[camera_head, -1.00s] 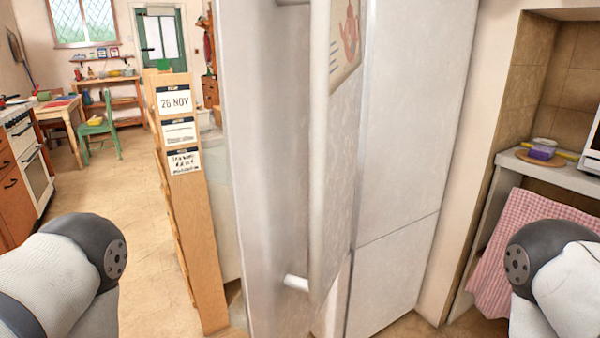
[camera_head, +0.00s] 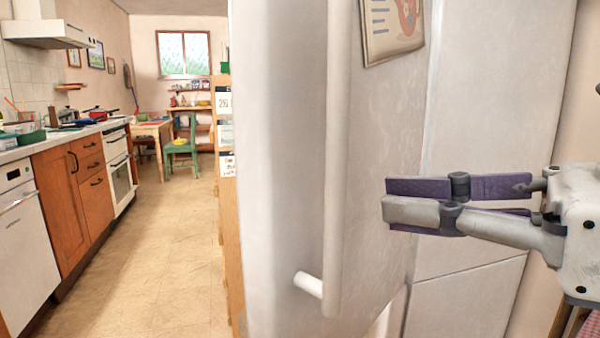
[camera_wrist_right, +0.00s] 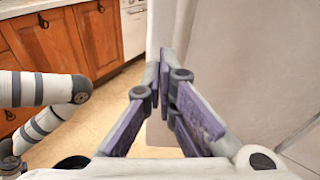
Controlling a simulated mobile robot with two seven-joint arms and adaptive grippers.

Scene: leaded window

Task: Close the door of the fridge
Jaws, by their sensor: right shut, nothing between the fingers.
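The fridge door (camera_head: 385,165) is white and stands swung open, jutting toward me in the head view. Its long vertical handle (camera_head: 338,150) runs near its free edge, and a picture (camera_head: 390,25) hangs on its outer face. My right gripper (camera_head: 388,208) is shut and empty. Its fingers point left in front of the door's outer face, right of the handle. In the right wrist view the closed fingertips (camera_wrist_right: 163,78) overlap the edge of a white panel (camera_wrist_right: 235,60); I cannot tell whether they touch it. The fridge's inside is hidden.
A white panel (camera_head: 490,150) stands right of the door. A wooden board with a calendar (camera_head: 225,105) is partly hidden behind the door. Wooden cabinets (camera_head: 65,200) line the left wall. The tiled floor (camera_head: 165,260) between is clear.

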